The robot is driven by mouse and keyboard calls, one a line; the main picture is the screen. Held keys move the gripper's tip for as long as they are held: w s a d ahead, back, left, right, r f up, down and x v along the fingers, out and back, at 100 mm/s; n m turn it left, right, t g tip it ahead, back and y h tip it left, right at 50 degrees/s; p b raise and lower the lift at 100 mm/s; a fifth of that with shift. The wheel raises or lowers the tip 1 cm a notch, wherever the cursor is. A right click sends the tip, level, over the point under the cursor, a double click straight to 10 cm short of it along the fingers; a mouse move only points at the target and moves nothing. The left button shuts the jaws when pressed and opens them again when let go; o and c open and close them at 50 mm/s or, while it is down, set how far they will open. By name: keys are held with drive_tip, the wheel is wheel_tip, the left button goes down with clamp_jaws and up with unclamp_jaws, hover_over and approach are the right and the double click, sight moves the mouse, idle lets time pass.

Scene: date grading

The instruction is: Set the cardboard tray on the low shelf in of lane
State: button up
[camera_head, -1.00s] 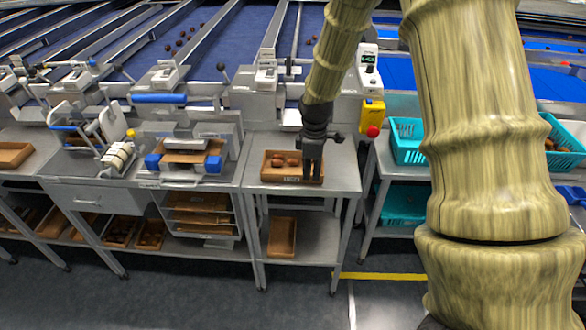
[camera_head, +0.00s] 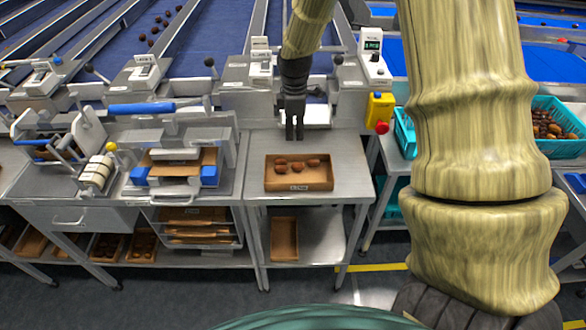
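A cardboard tray (camera_head: 310,186) with several brown dates and a white label on its front wall sits on the upper metal table (camera_head: 346,165). On the low shelf (camera_head: 316,245) below it lies another cardboard tray (camera_head: 284,240), which looks empty. My gripper (camera_head: 294,138) points down just behind the upper tray, near the scale, apart from the tray. Its two dark fingers look close together, with no held thing visible. How far they are open is unclear.
A yellow box with a red button (camera_head: 381,127) stands at the table's right. A teal crate of dates (camera_head: 556,130) is further right. The bench on the left holds a clamp device (camera_head: 180,170). The low shelf is clear right of its tray.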

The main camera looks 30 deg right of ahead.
sight(298, 155)
drive_tip(key=f, duration=0.3)
drive_tip(key=shift+s+d+f+p, duration=0.25)
drive_tip(key=shift+s+p, duration=0.15)
drive_tip(key=shift+w+f, duration=0.1)
drive_tip(key=shift+f, duration=0.2)
drive_tip(key=shift+s+f, duration=0.2)
drive_tip(key=shift+s, duration=0.1)
drive_tip(key=shift+f+p, duration=1.3)
drive_tip(key=shift+f, duration=1.2)
clamp_jaws()
drive_tip(key=shift+r, duration=0.1)
